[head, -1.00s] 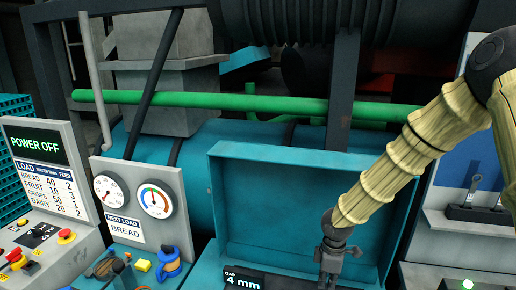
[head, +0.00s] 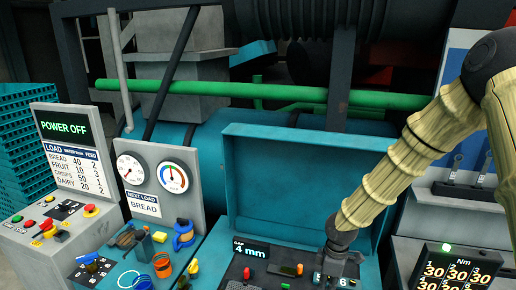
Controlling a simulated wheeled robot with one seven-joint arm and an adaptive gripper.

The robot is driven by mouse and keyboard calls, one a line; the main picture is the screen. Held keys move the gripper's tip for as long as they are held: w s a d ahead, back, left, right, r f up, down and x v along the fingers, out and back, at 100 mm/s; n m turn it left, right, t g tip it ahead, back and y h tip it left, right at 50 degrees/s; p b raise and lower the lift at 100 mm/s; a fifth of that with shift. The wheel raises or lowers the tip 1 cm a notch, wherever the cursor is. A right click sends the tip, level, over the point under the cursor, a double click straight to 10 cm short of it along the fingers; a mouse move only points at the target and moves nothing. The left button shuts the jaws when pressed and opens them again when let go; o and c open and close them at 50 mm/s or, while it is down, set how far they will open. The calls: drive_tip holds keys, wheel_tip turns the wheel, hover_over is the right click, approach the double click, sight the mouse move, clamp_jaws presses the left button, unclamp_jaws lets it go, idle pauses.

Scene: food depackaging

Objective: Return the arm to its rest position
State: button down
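My arm (head: 410,155), in a pale ribbed cover, comes in from the right of the head view and slopes down to the left. My gripper (head: 338,268) is at its lower end, low in front of the teal open box. It is dark and small, and it overlaps the dark panel with number dials (head: 334,281). I cannot make out its fingers or whether it touches the panel. No held object shows.
A control console with a "POWER OFF" screen (head: 62,124), buttons and two gauges (head: 172,177) stands at left. The teal box (head: 290,190) rises behind my gripper. A display of several "30" readings (head: 455,270) stands at lower right. A green pipe (head: 280,92) crosses behind.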

drive_tip(key=s+a+f+m, duration=0.1)
drive_tip(key=s+f, duration=0.2)
drive_tip(key=s+a+f+m+y, duration=0.1)
drive_tip(key=s+f+m, duration=0.1)
drive_tip(key=s+f, duration=0.2)
drive_tip(key=s+a+f+m, duration=0.1)
drive_tip(key=s+f, duration=0.2)
drive_tip(key=s, duration=0.1)
drive_tip(key=shift+a+f+g+y, duration=0.15)
drive_tip(key=shift+f+g+y, duration=0.15)
drive_tip(key=shift+f+g, duration=0.1)
drive_tip(key=s+d+f+m+h, duration=0.15)
drive_tip(key=s+f+m, duration=0.25)
drive_tip(key=s, duration=0.4)
drive_tip(key=s+d+f+m+t, duration=0.1)
drive_tip(key=s+d+f+m, duration=0.15)
drive_tip(key=s, duration=0.45)
drive_tip(key=s+d+f+m+h, duration=0.1)
drive_tip(key=s+f+m, duration=0.3)
drive_tip(key=s, duration=0.4)
wheel_tip(320, 180, down, 16)
drive_tip(key=b, duration=1.5)
drive_tip(key=shift+w+d+r, duration=0.15)
drive_tip(key=shift+w, duration=0.1)
